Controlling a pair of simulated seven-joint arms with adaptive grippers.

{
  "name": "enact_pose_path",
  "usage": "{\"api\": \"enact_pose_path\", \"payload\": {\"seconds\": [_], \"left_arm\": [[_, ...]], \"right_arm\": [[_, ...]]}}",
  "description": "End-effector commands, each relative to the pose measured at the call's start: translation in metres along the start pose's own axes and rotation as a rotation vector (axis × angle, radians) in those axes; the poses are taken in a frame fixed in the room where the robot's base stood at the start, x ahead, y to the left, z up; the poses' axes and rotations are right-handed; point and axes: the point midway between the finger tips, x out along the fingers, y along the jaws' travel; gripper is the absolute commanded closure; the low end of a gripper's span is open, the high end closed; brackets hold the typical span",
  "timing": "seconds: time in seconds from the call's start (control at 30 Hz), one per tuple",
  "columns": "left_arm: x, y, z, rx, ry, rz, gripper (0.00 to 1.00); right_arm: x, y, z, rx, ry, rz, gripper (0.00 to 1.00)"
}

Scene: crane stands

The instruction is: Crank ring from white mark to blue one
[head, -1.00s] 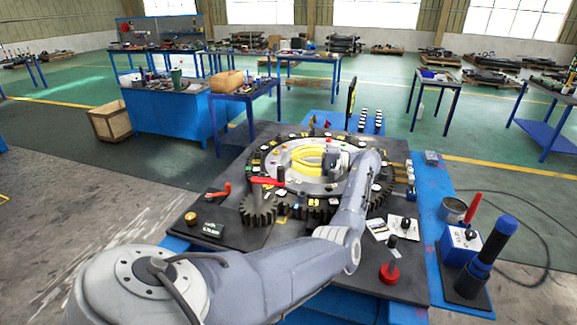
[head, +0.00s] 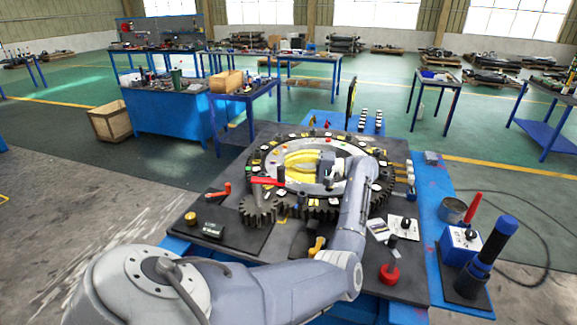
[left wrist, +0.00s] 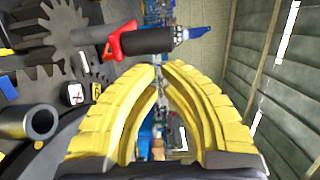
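The crank, a red arm (head: 266,181) with a black grip (head: 281,174), sits above the small dark pinion gear (head: 257,211). The pinion is at the near left edge of the large toothed ring (head: 318,205), which carries several coloured marks; I cannot tell the white and blue marks apart surely. My right gripper is out of view.
A red-knobbed post (head: 390,272), a switch panel (head: 403,226), a blue box with a red lever (head: 462,241) and a thick black-and-blue handle (head: 494,245) stand at the right.

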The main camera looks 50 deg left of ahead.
Motion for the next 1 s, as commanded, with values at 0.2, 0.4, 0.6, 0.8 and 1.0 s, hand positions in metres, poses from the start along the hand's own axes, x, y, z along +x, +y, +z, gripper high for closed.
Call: {"api": "enact_pose_path", "payload": {"seconds": [0.2,0.4,0.6,0.8,1.0], "left_arm": [[-0.001,0.0,0.001,-0.001,0.009,-0.001,1.0],[-0.002,0.0,0.005,-0.001,0.051,-0.001,1.0],[-0.003,0.0,0.008,0.0,0.078,-0.002,1.0],[-0.005,0.0,0.011,0.0,0.111,-0.002,1.0],[-0.007,0.0,0.015,-0.001,0.149,-0.002,1.0]], "right_arm": [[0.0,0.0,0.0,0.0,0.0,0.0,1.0],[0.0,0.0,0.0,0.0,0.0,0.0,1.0],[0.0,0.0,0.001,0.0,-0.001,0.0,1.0],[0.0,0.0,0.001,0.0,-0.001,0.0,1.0],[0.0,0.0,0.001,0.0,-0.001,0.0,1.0]]}}
